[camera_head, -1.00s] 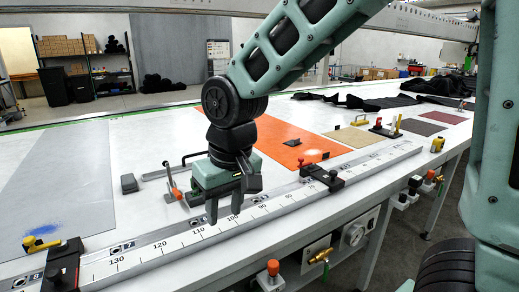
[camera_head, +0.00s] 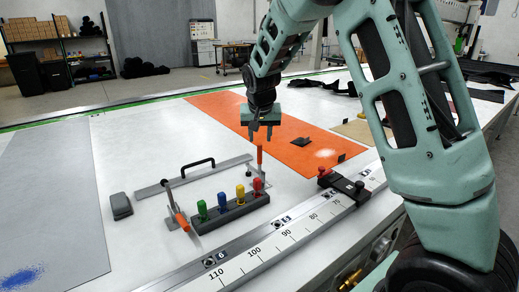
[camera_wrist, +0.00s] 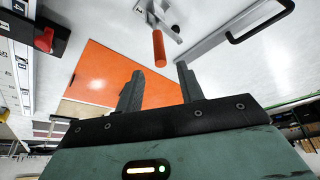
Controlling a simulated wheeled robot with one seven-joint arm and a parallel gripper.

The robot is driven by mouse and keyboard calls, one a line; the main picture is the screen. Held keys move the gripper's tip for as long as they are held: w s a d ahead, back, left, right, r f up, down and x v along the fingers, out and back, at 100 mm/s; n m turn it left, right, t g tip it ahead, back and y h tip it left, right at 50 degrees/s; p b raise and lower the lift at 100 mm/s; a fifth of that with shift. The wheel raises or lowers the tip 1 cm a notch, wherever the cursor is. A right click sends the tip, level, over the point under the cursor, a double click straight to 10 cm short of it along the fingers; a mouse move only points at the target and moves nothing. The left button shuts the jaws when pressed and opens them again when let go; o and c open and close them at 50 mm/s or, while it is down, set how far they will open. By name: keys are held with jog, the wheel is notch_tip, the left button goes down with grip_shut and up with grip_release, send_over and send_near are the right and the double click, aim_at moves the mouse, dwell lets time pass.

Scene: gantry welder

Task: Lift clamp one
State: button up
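Two toggle clamps with orange handles stand by a grey metal bar (camera_head: 152,190) with a black grab handle (camera_head: 198,163). The left clamp's orange handle (camera_head: 182,222) is tilted low. The right clamp's orange handle (camera_head: 259,154) stands upright behind the red knob. I cannot tell by a label which is clamp one. My gripper (camera_head: 261,139) is open, fingers down, at the right handle's top. In the wrist view the orange handle (camera_wrist: 158,48) shows just beyond my open fingertips (camera_wrist: 160,72), lined up with the gap, with nothing gripped.
A dark block (camera_head: 212,220) with green, blue, yellow and red knobs stands in front of the bar. A scale rail (camera_head: 281,240) with a black-and-red stop (camera_head: 343,185) runs along the front edge. A grey block (camera_head: 120,206) lies left; an orange sheet (camera_head: 283,130) lies behind.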

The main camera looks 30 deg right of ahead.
aim_at(260, 151)
jog(key=p+x, duration=0.1)
jog(key=x, duration=0.7)
grip_shut()
